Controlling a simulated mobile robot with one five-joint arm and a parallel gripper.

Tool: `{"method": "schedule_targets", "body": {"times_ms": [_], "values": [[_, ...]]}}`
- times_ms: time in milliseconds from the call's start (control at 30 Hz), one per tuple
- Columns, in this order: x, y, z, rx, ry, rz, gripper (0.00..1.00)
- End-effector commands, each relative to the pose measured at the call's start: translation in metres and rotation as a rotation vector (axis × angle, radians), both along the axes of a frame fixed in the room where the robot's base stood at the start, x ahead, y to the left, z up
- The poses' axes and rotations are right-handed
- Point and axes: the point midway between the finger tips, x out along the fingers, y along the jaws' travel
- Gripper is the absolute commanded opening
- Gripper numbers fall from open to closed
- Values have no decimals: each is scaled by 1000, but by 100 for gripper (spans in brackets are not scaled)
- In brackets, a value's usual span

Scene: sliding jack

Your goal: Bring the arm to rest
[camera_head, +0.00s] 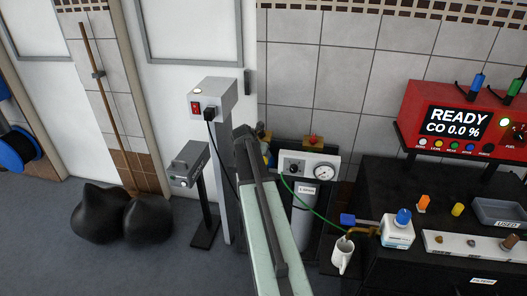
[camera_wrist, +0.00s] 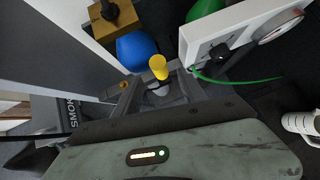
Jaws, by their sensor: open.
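My arm (camera_head: 270,215), pale green with a dark strip, reaches up from the bottom middle of the head view and ends near the wall, beside the grey post. In that view its far end hides my gripper. In the wrist view, my gripper (camera_wrist: 155,88) shows as dark jaws beyond the pale green wrist housing with its small lit display. The jaws are apart. A yellow-capped part (camera_wrist: 158,67) shows between or behind them; I cannot tell whether they touch it. I see nothing held.
A grey post (camera_head: 222,150) with a red switch stands just left of my arm. The gauge panel (camera_head: 308,167) is close on the right, with a green hose. A white mug (camera_head: 342,255) and black bench (camera_head: 425,170) lie further right.

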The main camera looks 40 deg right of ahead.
Motion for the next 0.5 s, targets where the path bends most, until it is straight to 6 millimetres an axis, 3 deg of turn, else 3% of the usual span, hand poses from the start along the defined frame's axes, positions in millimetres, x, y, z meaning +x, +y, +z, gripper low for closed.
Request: {"method": "schedule_targets", "body": {"times_ms": [500], "values": [[5,7,0,0,0,11,49]]}}
